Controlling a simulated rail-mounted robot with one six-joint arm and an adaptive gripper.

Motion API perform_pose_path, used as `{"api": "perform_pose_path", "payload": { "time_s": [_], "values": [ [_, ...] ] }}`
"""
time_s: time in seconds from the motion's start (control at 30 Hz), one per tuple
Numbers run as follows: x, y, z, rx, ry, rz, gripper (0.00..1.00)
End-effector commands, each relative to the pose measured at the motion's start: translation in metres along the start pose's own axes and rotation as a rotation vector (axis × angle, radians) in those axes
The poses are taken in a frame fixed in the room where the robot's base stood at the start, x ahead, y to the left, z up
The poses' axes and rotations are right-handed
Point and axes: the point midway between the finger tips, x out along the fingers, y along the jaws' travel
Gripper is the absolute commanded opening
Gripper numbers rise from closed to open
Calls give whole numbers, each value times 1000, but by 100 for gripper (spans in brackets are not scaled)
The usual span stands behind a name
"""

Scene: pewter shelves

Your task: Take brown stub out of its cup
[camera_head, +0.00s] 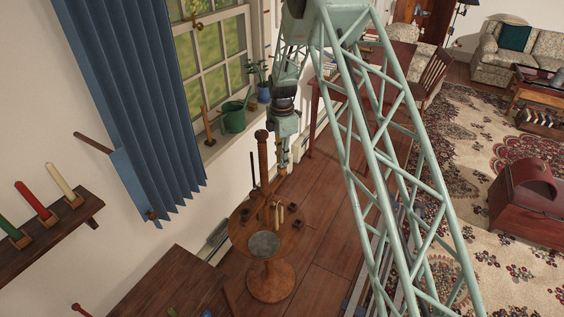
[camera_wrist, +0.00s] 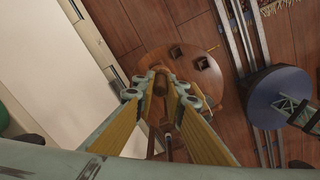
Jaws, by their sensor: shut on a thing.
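My gripper (camera_wrist: 162,86) points down over a small round wooden table (camera_wrist: 223,88). Its yellow-padded fingers are shut on the brown stub (camera_wrist: 160,76), whose rounded end shows between the fingertips in the wrist view. In the head view my gripper (camera_head: 283,172) hangs above the table (camera_head: 240,232), just right of a tall brown post (camera_head: 263,160). The stub is too small there to make out clearly. Its cup cannot be told apart, so I cannot tell whether the stub still sits in it. Dark square cups (camera_wrist: 203,62) stand on the tabletop.
A shelf (camera_head: 50,232) on the left holds green, red (camera_head: 36,200) and cream candles in wooden cups. A green watering can (camera_head: 233,118) stands on the windowsill. A blue curtain (camera_head: 140,100) hangs left of the window. Open wooden floor (camera_head: 325,215) lies right of the table.

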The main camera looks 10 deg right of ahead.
Motion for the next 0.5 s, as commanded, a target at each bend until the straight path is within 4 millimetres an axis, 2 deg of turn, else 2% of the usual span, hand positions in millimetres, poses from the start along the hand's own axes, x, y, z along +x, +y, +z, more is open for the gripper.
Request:
{"api": "perform_pose_path", "payload": {
  "time_s": [0.37, 0.5],
  "values": [
    [-30, 0, 0, 0, 0, 1, 4],
    [-28, -12, -2, 0, 0, -2, 4]
  ]
}}
